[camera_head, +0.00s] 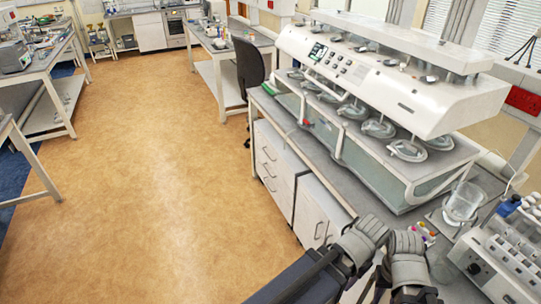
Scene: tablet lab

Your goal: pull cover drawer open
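A white drawer cabinet (277,172) with several handles on its front stands under the long bench, left of my arms. Its fronts look flush and shut. A second white cabinet (318,213) with upright handles stands next to it, nearer to me. I cannot tell which front is the cover drawer. My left gripper (365,238) and my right gripper (406,255) are grey, side by side at the bottom, by the near end of the bench. Both look apart from the cabinets. Their fingertips are not clear, and I see nothing held.
A large white tablet tester (390,75) with glass vessels over a water bath stands on the bench (345,170). A glass beaker (462,202), small coloured items (423,233) and a white instrument (500,255) are at the right. The brown floor (160,180) at left is clear.

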